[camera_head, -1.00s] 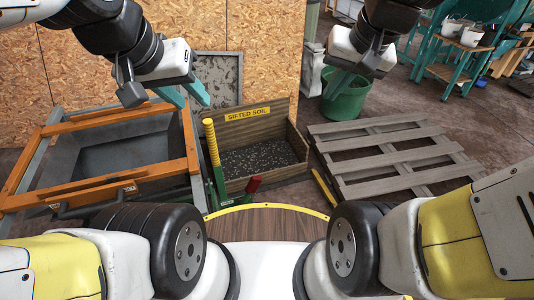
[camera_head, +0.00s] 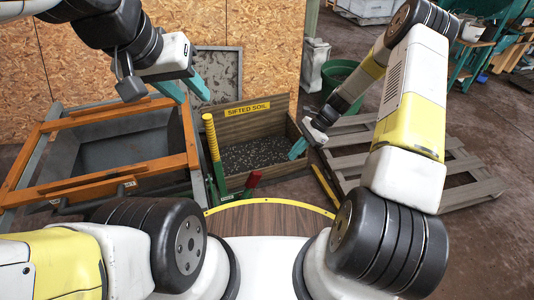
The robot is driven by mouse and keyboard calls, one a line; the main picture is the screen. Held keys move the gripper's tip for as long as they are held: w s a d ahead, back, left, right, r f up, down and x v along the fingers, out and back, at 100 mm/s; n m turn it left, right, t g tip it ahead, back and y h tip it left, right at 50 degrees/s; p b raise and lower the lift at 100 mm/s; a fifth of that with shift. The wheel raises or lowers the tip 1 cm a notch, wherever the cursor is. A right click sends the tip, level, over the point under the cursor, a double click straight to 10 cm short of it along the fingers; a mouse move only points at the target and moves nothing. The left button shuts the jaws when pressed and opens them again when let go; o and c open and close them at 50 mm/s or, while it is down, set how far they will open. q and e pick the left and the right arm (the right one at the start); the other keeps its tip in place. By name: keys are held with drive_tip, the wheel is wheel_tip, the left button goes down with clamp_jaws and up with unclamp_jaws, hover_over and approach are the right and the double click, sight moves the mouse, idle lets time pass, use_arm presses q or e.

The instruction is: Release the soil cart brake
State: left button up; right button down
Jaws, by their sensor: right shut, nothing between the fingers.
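An orange-framed grey metal cart (camera_head: 46,170) stands at the left. Beside it is a green-based fixture with an upright yellow handle (camera_head: 211,138) and a short red-topped lever (camera_head: 253,179), in front of the wooden SIFTED SOIL box (camera_head: 262,110). I cannot tell for sure which part is the brake. My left gripper (camera_head: 184,91) is open and empty above the cart's back right corner. My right gripper (camera_head: 298,149) is shut and empty at the right side of the soil box, above and right of the red lever, apart from it.
A wooden pallet (camera_head: 460,190) lies at the right, partly hidden by my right arm. A green bucket (camera_head: 340,76) stands behind it. A chipboard wall (camera_head: 240,25) closes off the back left. Grey-brown floor is free at the far right.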

drive_tip(key=f, duration=0.2)
drive_tip(key=shift+s+a+f+m, duration=0.2)
drive_tip(key=shift+a+f+m, duration=0.1)
drive_tip(key=shift+f+m, duration=0.1)
drive_tip(key=s+a+f, duration=0.3)
drive_tip(key=a+f, duration=0.3)
drive_tip(key=a, duration=0.3)
drive_tip(key=shift+a, duration=0.2)
